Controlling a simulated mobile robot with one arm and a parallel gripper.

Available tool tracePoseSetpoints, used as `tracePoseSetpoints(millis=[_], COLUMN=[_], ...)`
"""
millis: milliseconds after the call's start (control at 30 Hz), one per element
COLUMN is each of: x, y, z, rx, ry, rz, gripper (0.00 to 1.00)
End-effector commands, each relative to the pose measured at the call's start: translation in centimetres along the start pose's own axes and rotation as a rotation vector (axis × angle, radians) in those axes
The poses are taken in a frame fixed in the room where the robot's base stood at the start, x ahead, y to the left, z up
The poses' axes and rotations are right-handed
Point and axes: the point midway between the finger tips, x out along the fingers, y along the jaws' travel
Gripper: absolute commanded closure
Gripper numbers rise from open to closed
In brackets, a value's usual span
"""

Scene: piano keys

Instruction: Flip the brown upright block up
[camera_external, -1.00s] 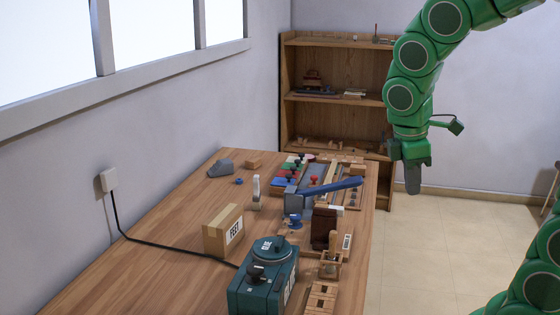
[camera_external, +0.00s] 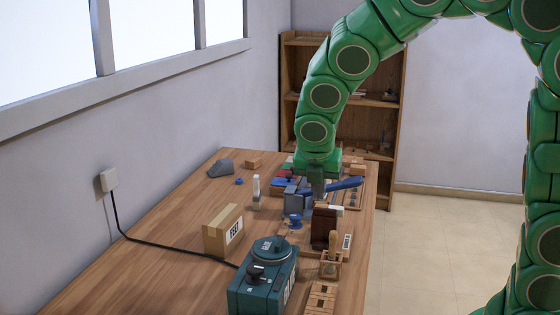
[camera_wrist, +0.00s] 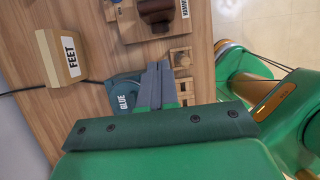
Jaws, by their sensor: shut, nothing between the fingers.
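The dark brown block (camera_external: 323,227) stands upright near the right edge of the table, with a wooden holder in front of it. In the wrist view a dark brown rounded thing (camera_wrist: 156,12) shows at the top edge, partly cut off; it looks like the same block. My gripper (camera_external: 318,194) points down just behind and above the brown block in the external view. Its two grey fingers (camera_wrist: 158,66) are together with nothing between them.
A teal GLUE box (camera_external: 264,284) and a FEET box (camera_external: 222,231) stand nearer the camera. A small wooden holder (camera_external: 331,268) is in front. The table's left side is mostly clear.

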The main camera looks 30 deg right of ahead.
Motion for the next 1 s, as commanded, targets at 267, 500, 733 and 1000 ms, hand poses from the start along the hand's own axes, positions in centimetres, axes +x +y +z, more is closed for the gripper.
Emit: tracePoseSetpoints(millis=[267,500,733,1000], x=[4.2,7.5,9.6,10.3], y=[-0.1,-0.1,-0.1,-0.1], z=[0.1,0.0,1.3,3.4], rx=[0.003,0.004,0.007,0.006], ry=[0.000,0.001,0.001,0.000], rz=[-0.003,-0.003,-0.002,0.000], gripper=[1.00,1.00,1.00,1.00])
